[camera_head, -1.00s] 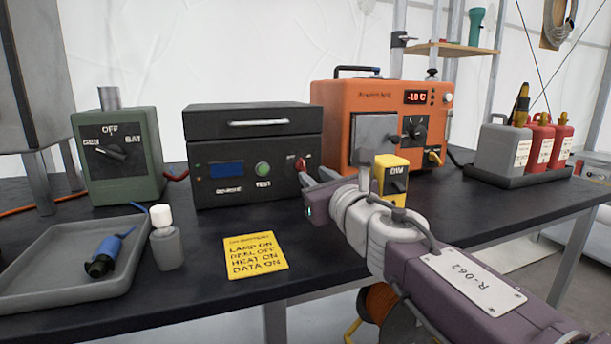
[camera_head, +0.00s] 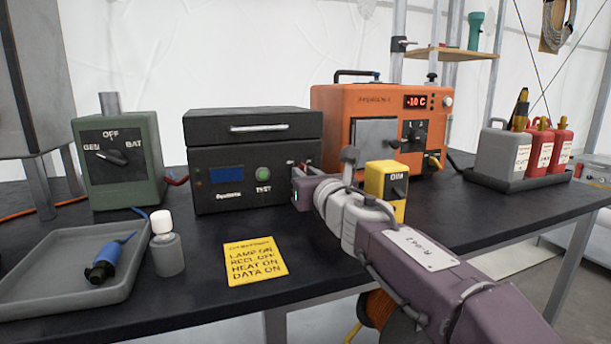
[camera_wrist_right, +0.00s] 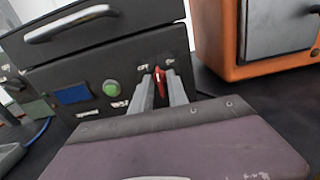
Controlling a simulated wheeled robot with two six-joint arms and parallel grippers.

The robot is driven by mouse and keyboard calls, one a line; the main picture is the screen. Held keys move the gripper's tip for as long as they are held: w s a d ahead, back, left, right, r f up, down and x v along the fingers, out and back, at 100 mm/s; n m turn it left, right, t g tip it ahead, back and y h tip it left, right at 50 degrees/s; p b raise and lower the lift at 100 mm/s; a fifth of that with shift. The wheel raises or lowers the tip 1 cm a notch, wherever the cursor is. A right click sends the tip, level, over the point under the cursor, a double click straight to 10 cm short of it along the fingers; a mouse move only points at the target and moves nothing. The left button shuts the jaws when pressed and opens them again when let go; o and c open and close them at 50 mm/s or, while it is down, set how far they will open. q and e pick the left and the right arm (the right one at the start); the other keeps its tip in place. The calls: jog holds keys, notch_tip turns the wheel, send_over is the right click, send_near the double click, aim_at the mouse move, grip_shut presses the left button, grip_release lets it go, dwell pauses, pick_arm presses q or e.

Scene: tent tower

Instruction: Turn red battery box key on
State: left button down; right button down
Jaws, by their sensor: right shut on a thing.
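The black battery box (camera_head: 230,180) stands on the table with a blue screen and a green button on its front. Its red key (camera_wrist_right: 159,82) is at the right end of that front, between two small labels; the wrist view shows it tilted slightly from upright. My right gripper (camera_wrist_right: 161,92) is shut on the red key, one finger on each side of it. In the head view my right gripper (camera_head: 294,177) is against the box's front right and hides the key. My left gripper is not in view.
A green switch box (camera_head: 150,180) stands at left, an orange heater (camera_head: 343,98) at right, and a yellow dimmer box (camera_head: 387,168) close beside my right arm.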

jog(key=m, duration=0.3)
jog(key=shift+m, duration=0.3)
jog(key=c, duration=1.6)
grip_release()
jog(key=shift+s, duration=0.1)
jog(key=v, duration=0.9)
